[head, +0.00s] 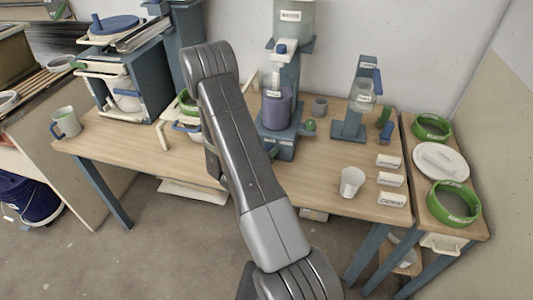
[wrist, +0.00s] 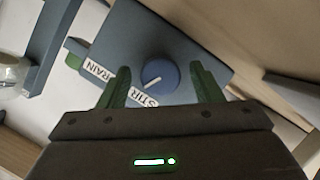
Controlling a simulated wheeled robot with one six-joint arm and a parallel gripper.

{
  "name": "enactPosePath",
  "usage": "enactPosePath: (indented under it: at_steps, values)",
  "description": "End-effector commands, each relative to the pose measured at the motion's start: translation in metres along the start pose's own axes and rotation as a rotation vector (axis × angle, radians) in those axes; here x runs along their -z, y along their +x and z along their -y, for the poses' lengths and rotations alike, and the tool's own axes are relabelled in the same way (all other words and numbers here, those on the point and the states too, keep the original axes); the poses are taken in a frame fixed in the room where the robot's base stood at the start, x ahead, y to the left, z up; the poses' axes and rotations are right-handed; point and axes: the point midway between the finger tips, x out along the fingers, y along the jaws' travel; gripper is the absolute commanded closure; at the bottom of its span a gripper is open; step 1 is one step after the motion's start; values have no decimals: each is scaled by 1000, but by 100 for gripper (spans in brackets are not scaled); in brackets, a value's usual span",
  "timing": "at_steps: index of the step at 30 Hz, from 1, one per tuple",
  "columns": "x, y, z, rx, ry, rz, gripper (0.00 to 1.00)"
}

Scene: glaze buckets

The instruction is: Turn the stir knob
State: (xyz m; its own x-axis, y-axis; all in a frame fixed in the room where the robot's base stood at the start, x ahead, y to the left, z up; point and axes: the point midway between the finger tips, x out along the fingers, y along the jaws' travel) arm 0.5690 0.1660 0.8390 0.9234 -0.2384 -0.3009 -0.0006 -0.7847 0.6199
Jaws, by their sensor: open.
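In the wrist view, the stir knob (wrist: 160,74) is a round blue knob with a white pointer line. It sits on a blue-grey panel (wrist: 205,62), and the line points down-left toward the STIR label (wrist: 145,99). My gripper (wrist: 160,68) is open, with one green finger to each side of the knob. A gap shows between the knob and each finger, so neither appears to touch it. I cannot tell how deep the fingertips reach. In the head view my arm crosses the middle; I cannot make out the knob or the gripper clearly there.
A second label, partly covered and reading RAIN (wrist: 98,70), is beside the knob. In the head view, a blue-grey stand with a clear container (head: 277,106) is right of my arm. A white cup (head: 352,181) and several label blocks (head: 390,180) are on the table's right part.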

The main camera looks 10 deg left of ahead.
Motion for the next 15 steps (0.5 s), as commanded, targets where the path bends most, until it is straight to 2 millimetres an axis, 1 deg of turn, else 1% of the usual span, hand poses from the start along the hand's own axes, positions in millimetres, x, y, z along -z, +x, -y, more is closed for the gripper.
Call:
enactPosePath:
  at_steps: [8, 9, 14, 15]
  values:
    - [0, 2, 0, 0, -1, 0, 41]
    - [0, 2, 0, 0, -1, 0, 43]
    - [0, 2, 0, 0, -1, 0, 74]
    - [0, 2, 0, 0, -1, 0, 82]
